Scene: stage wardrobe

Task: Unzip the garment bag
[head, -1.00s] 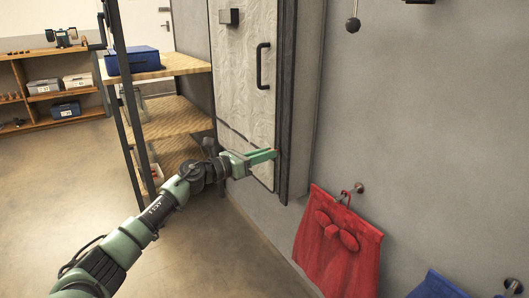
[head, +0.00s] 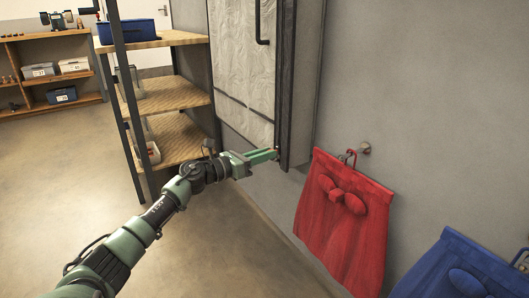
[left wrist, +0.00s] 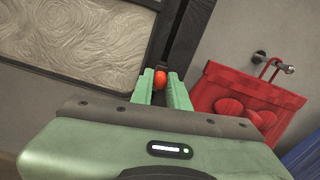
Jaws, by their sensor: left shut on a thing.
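The garment bag (head: 235,70) shows as a tall, pale, crinkled panel with a dark border and a black handle, hanging against the grey wall. Its top is out of view. A dark vertical strip (head: 287,80) runs along its right edge. My left gripper (head: 276,154) is at the lower end of this edge. In the left wrist view my left gripper (left wrist: 166,84) is shut on a small orange-red pull (left wrist: 160,80) at the dark strip. The bag's lower corner (left wrist: 90,40) shows up and to the left there. My right gripper is not in view.
A red garment (head: 342,215) hangs from a wall peg just right of my left gripper, and a blue garment (head: 455,270) hangs further right. A wooden shelf unit (head: 170,95) with a blue case (head: 128,31) stands to the left. The floor at left is clear.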

